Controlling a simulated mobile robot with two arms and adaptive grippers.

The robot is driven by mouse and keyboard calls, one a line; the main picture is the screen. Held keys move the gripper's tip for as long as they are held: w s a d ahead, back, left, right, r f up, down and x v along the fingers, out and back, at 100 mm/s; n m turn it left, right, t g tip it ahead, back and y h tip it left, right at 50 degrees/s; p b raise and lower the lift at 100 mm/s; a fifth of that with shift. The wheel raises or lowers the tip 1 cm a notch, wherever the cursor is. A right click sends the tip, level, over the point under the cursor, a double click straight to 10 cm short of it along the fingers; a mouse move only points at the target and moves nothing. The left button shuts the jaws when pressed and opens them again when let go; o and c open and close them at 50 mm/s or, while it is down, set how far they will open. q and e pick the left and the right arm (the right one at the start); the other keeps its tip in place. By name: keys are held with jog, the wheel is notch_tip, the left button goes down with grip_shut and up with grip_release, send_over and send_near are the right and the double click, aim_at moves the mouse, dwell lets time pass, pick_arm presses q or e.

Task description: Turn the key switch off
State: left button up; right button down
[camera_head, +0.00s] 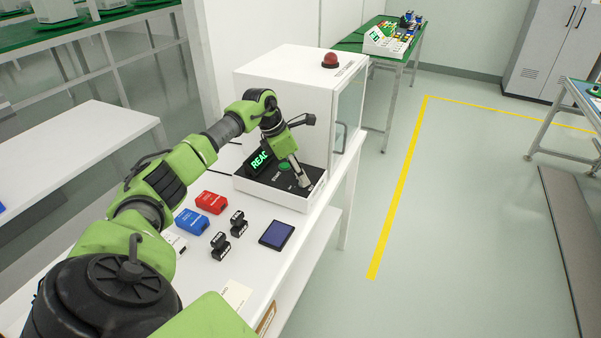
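A control box (256,190) with a dark sloped top stands on the white table in front of the white machine. My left gripper (305,184) points down at the right part of the box's top, at or just above the panel. The fingers are small and close together, so I cannot tell whether they are shut or hold anything. The key switch cannot be made out; the gripper covers that part of the panel. My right gripper is not in view.
The white machine (280,85) with a red dome button (330,60) rises behind the box. A red box (212,202), a blue box (191,222), several small black parts (237,223) and a dark blue square (277,235) lie on the table.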

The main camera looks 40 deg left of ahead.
pick_arm(q)
jog(key=shift+w+d+f, duration=0.1)
jog(key=shift+w+f, duration=0.05)
jog(key=shift+f, duration=0.2)
jog(key=shift+w+f, duration=0.1)
jog(key=shift+f, duration=0.15)
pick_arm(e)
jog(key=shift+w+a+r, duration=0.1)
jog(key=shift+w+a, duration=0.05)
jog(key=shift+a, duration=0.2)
pick_arm(q)
grip_shut()
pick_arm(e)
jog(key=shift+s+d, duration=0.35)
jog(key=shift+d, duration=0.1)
